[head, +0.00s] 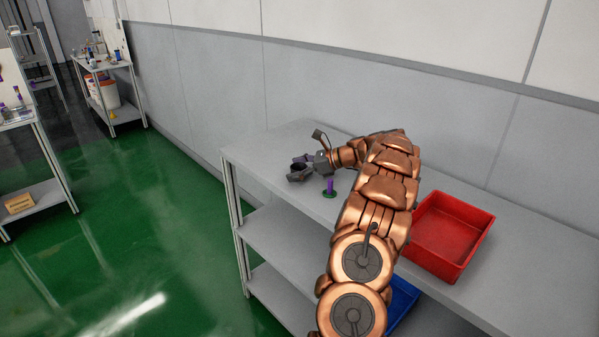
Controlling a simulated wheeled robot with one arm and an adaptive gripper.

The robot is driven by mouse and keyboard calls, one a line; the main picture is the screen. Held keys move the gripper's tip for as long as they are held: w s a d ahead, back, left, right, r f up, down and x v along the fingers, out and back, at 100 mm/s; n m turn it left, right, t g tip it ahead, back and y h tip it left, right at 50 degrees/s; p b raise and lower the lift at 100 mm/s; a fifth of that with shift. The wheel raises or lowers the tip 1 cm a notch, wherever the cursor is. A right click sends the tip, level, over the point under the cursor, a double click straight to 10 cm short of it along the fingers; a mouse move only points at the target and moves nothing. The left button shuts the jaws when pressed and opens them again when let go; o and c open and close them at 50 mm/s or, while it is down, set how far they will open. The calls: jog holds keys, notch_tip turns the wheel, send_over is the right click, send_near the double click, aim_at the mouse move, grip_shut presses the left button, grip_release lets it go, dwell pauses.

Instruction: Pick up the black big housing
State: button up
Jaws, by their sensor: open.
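My copper arm reaches over the grey table, and my gripper (297,173) is low over its far left part. The gripper is open, with its dark grey fingers pointing left. A small dark round shape, possibly the black big housing (298,167), shows between or just beside the fingers. It is too small and too close in colour to the fingers to tell it apart surely, or to tell whether they touch it.
A red tray (447,235), seemingly empty, sits right of my arm. A blue tray (403,300) is on a lower shelf. A wall runs behind the table (270,145).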

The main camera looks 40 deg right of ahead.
jog(key=shift+w+a+f, duration=0.2)
jog(key=shift+w, duration=0.1)
jog(key=c, duration=1.1)
jog(key=shift+o, duration=0.2)
jog(key=shift+r, duration=0.1)
